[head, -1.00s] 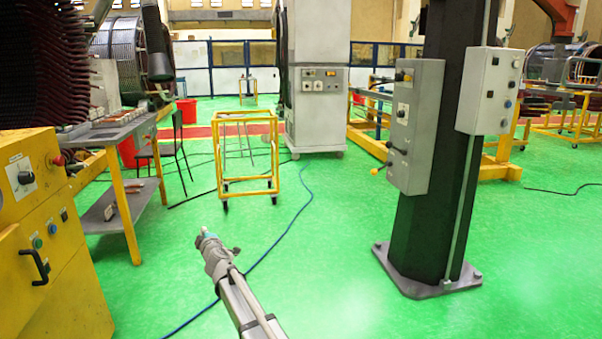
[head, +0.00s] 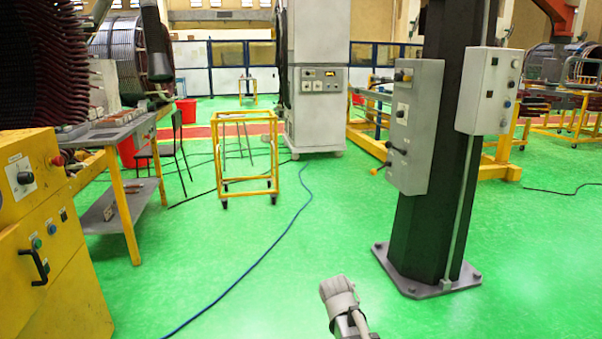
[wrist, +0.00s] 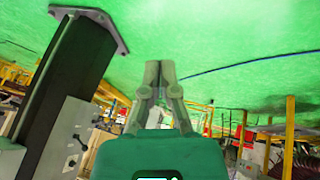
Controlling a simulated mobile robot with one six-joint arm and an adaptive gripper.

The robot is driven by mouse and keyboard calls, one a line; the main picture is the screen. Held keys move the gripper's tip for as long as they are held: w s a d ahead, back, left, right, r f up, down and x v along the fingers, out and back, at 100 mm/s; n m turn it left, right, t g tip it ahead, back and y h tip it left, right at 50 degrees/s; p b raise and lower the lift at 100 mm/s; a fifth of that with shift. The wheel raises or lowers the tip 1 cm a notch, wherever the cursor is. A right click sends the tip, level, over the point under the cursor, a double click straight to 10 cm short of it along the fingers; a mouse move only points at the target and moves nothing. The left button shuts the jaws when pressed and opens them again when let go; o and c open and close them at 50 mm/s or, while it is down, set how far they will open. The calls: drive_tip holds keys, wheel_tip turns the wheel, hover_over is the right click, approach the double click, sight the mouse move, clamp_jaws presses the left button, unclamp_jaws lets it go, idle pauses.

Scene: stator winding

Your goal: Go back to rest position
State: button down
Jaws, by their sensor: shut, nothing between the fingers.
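My gripper (wrist: 158,72) shows in the wrist view, its two grey fingers closed together at the tips with nothing between them. The wrist view is tilted, with the green floor at the top and the hall below. In the head view only a short grey piece of my arm shows at the bottom, right of centre, over bare floor. The gripper fingers cannot be made out there.
A dark column (head: 437,180) with grey control boxes (head: 417,125) stands close on the right; it also shows in the wrist view (wrist: 62,85). A yellow cart (head: 246,155), a work table (head: 115,130) and a yellow machine (head: 45,235) stand left. A blue cable (head: 255,262) crosses the floor.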

drive_tip(key=s+d+f+m+g+y, duration=0.1)
drive_tip(key=s+d+g, duration=0.15)
drive_tip(key=s, duration=0.55)
drive_tip(key=s+d+f+m+g+y, duration=0.1)
drive_tip(key=s+d+m+g, duration=0.15)
drive_tip(key=s, duration=0.55)
wheel_tip(320, 180, up, 34)
drive_tip(key=p, duration=3.4)
drive_tip(key=shift+a+n+p, duration=0.2)
drive_tip(key=shift+n+p, duration=0.15)
drive_tip(key=shift+n, duration=0.1)
drive_tip(key=shift+r, duration=0.1)
